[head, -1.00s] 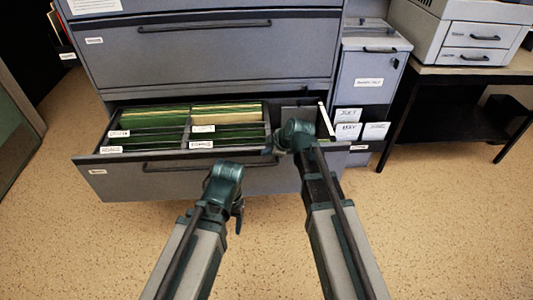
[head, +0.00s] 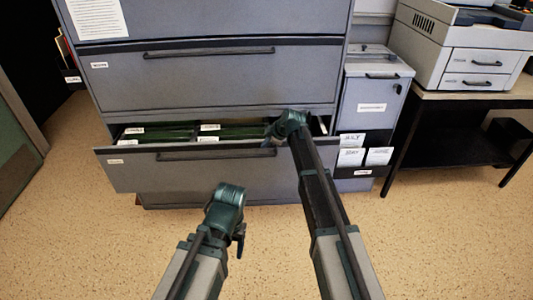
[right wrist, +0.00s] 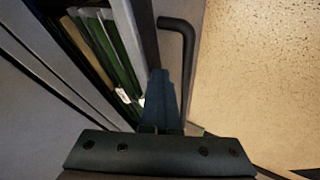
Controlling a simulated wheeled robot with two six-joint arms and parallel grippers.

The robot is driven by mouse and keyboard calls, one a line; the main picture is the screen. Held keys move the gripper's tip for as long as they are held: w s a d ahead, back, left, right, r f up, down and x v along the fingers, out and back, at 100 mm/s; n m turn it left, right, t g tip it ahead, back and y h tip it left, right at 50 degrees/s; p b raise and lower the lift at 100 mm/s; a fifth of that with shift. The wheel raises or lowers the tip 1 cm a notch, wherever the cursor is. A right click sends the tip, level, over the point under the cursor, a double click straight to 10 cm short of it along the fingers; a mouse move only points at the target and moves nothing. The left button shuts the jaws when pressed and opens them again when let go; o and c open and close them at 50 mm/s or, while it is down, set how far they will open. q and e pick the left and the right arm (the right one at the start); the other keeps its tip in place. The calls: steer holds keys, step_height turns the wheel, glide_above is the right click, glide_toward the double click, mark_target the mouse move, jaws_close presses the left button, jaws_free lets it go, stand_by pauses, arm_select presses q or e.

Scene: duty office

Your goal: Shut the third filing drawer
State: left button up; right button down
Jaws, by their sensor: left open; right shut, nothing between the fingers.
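The third filing drawer (head: 135,177) is a grey drawer pulled part way out, low in the grey cabinet. Green hanging files (head: 165,134) with white labels show inside it; they also show in the right wrist view (right wrist: 112,50). Its dark bar handle (head: 215,154) also shows in the right wrist view (right wrist: 187,40). My right gripper (head: 270,138) is shut and empty at the top edge of the drawer front, right of the handle's middle. In the right wrist view its fingers (right wrist: 165,95) overlap the drawer front; contact is unclear. My left gripper (head: 240,238) is open and empty, in front of and below the drawer.
A closed drawer (head: 215,80) is above the open one. A narrow grey cabinet (head: 372,95) with paper labels stands to the right, beside a dark table (head: 440,97) bearing a printer (head: 455,50). The speckled floor in front is clear.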

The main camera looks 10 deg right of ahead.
steer(key=w, duration=1.2)
steer(key=shift+w+d, duration=0.2)
